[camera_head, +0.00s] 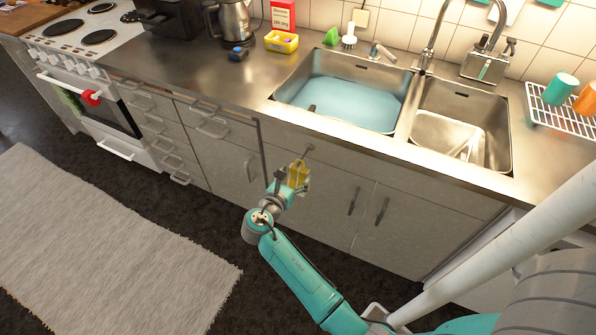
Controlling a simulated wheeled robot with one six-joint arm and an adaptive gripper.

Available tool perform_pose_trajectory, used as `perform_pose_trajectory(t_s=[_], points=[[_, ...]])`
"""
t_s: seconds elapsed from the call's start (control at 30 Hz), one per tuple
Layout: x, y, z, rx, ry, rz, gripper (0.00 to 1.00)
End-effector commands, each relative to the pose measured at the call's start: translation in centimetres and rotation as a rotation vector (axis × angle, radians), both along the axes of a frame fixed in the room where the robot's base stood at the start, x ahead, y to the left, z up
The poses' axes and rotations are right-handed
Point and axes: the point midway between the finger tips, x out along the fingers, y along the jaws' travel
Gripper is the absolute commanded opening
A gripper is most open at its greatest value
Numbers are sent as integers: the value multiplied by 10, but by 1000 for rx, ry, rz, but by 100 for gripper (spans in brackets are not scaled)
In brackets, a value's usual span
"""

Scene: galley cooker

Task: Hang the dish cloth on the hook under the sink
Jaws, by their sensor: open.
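A small yellow cloth (298,171), which I take for the dish cloth, hangs upright against the cabinet front below the sink counter. A small hook (309,149) shows just above it, and the cloth's top seems to be at the hook. Whether its loop is over the hook is too small to tell. My gripper (293,184) is open right at the cloth's lower part, partly overlapping it. Whether the fingers touch the cloth cannot be told.
The left sink basin (345,95) holds bluish water; the right basin (445,138) looks empty. Cabinet door handles (354,201) stick out right of my gripper. A green towel (68,101) and a red item (92,98) hang on the oven handle. A grey rug (95,250) lies left.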

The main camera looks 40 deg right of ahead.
Motion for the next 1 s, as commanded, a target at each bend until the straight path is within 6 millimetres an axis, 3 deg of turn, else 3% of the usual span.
perform_pose_trajectory(t_s=[0.2, 0.43, 0.87, 1.0], points=[[-14, 43, 9, 0, 0, 5, 79], [-26, 73, 17, -1, -1, 2, 79], [-31, 82, 18, 3, -2, 2, 79], [-42, 82, 1, 52, -35, 36, 79]])
